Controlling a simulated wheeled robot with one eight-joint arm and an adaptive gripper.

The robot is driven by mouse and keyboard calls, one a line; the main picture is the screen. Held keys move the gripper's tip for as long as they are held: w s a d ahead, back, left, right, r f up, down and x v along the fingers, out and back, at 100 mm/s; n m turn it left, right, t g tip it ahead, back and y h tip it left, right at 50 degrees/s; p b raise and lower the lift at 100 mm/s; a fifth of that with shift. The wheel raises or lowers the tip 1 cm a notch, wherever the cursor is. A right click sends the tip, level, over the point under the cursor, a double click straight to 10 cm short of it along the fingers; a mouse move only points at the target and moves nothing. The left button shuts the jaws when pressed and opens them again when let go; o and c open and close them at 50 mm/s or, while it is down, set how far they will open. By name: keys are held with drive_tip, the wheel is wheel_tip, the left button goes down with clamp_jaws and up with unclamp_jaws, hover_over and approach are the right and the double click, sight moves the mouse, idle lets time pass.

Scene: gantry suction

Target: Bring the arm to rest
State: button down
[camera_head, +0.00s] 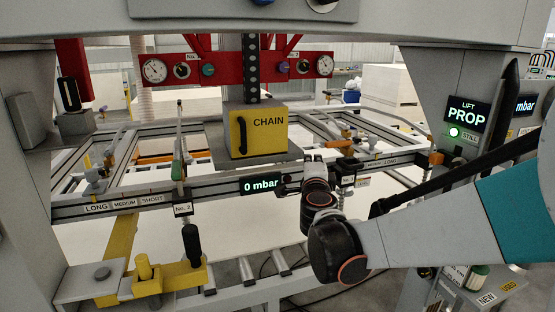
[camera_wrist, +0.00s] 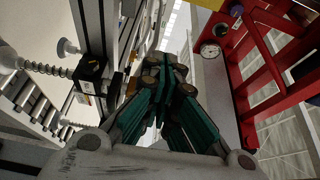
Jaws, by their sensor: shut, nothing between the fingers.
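My arm (camera_head: 430,228) reaches in from the right in the head view, with a white and teal link and dark joints (camera_head: 338,250). Its end lies in front of the gantry's front rail, just right of the "0 mbar" display (camera_head: 262,185). The fingers are too small to make out there. In the wrist view my gripper (camera_wrist: 165,72) shows teal fingers drawn together, with nothing between them. A grey rail with a black block (camera_wrist: 92,78) is close on its left, and a red frame (camera_wrist: 265,70) with a gauge is to its right.
A yellow "CHAIN" box (camera_head: 256,135) hangs at the centre below a red gauge panel (camera_head: 240,69). A yellow bracket with a black-handled lever (camera_head: 192,243) is at lower left. White sheets lie below the rails.

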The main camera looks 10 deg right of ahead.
drive_tip(key=s+a+n+y+b, duration=0.3)
drive_tip(key=s+a+n+y, duration=0.5)
drive_tip(key=s+a+n, duration=0.3)
drive_tip(key=s+d+f+n+g+h+b, duration=0.1)
drive_tip(key=s+f+n+g, duration=0.4)
drive_tip(key=s+f, duration=0.5)
drive_tip(key=s+d+f+n+g+h+b, duration=0.1)
drive_tip(key=s+d+f+n+g+b, duration=0.2)
drive_tip(key=s+f, duration=0.7)
drive_tip(key=shift+s+d+f+n+g+h, duration=0.15)
drive_tip(key=shift+s+d+n+g+h, duration=0.35)
drive_tip(key=shift+s+n+g, duration=0.45)
drive_tip(key=shift+w, duration=0.1)
